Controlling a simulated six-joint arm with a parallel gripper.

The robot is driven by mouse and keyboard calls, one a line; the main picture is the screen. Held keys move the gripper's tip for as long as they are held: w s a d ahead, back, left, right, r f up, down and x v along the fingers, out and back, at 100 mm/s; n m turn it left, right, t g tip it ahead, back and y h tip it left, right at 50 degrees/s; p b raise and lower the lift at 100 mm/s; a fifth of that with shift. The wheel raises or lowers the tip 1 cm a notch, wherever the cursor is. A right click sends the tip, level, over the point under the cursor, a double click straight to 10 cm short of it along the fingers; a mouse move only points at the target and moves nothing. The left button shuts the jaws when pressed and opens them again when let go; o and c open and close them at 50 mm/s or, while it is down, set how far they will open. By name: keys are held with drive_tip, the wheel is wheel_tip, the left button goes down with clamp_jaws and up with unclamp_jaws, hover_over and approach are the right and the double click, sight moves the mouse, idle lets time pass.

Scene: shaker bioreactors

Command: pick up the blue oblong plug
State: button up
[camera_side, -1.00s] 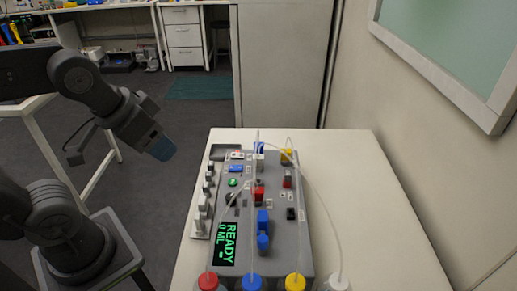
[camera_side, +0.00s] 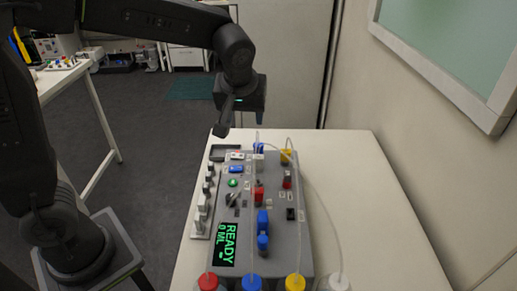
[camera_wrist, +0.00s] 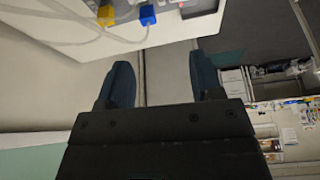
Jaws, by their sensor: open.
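The grey bioreactor console (camera_side: 283,250) bears several blue parts. A taller blue block (camera_side: 263,220) with a lower blue piece (camera_side: 263,243) stands near its middle. A flat blue oblong piece (camera_side: 236,170) lies at the upper left, and another blue part (camera_side: 258,148) stands at the far edge. I cannot tell which is the oblong plug. In the wrist view a blue part (camera_wrist: 147,15) sits at the console edge. My gripper (camera_wrist: 162,82) is open and empty, its fingers wide apart.
A yellow part (camera_side: 286,156) and red parts (camera_side: 258,194) stand on the console. Thin clear tubes (camera_side: 322,190) arch over it. Bottles with red, blue (camera_side: 251,283), yellow and white caps line the front. The table's right side (camera_side: 375,200) is clear.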

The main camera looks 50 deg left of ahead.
sight(258, 145)
drive_tip(key=shift+n, duration=0.5)
drive_tip(key=x, duration=0.3)
drive_tip(key=w+x, duration=0.1)
drive_tip(key=x, duration=0.3)
drive_tip(key=d+x, duration=0.1)
drive_tip(key=x, duration=0.2)
drive_tip(key=shift+w+a, duration=0.1)
drive_tip(key=shift+w, duration=0.35)
drive_tip(key=shift+w+x, duration=0.2)
drive_tip(key=shift+x, duration=1.2)
drive_tip(key=shift+w+x, duration=0.15)
drive_tip(key=shift+x, duration=1.2)
drive_tip(key=shift+r, duration=0.1)
drive_tip(key=c, duration=1)
